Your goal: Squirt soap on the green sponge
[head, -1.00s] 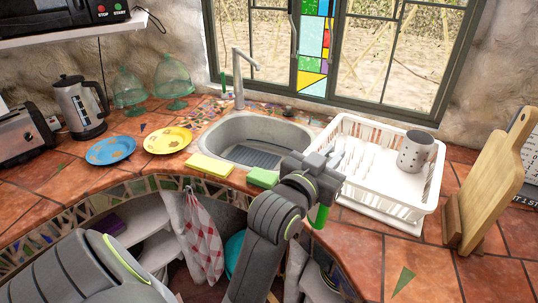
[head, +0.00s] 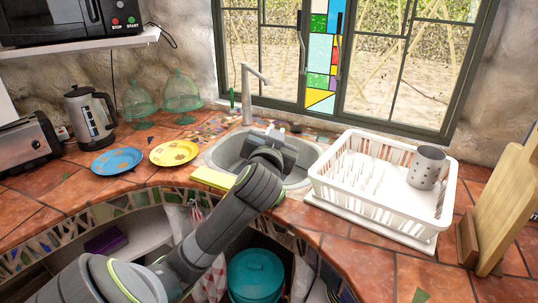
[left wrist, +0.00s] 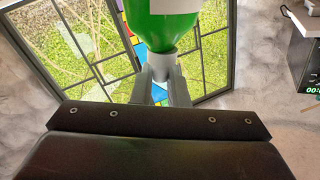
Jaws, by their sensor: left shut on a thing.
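My left gripper (head: 275,134) is over the sink at the back of my arm in the head view. It is shut on the white neck (left wrist: 162,66) of a green soap bottle (left wrist: 165,25), seen in the left wrist view. The bottle's green body is at the top of that view, partly cut off, with a white label. In the head view the green body is hidden. The green sponge is mostly or wholly hidden behind my left arm at the front sink edge. A yellow sponge (head: 211,178) lies left of it. My right gripper is not in view.
The sink (head: 222,153) has a tall tap (head: 246,92) behind it. A white dish rack (head: 400,208) with a metal cup (head: 426,167) stands right of it. Blue (head: 117,161) and yellow (head: 173,152) plates lie to the left. A wooden board (head: 508,200) stands far right.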

